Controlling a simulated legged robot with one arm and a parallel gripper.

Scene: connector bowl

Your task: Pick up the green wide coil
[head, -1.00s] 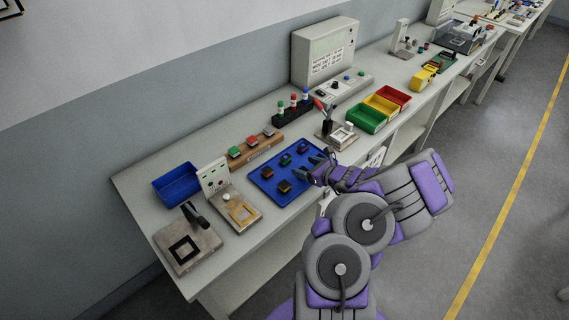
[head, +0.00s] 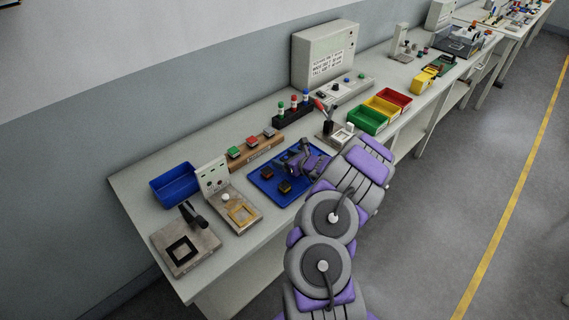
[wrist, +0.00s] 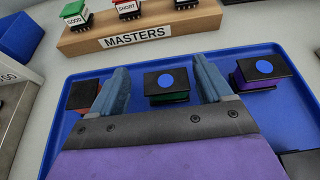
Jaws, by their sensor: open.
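The green wide coil (wrist: 167,99) shows in the wrist view as a low block with a black top, a blue dot and a green side. It sits on the blue tray (wrist: 222,53), between the two fingers of my gripper (wrist: 163,80) as seen there. The fingers are open, and I see no grip on the coil. In the head view my gripper (head: 301,158) is over the far part of the blue tray (head: 259,182), where my arm hides some of the coils. I cannot pick out the green coil there.
An orange-sided coil (wrist: 82,97) sits left of the fingers, and a purple-sided coil (wrist: 261,73) with a blue dot sits close right. The wooden MASTERS block (wrist: 75,42) stands behind the tray. A blue bin (head: 174,183) and fixtures stand left.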

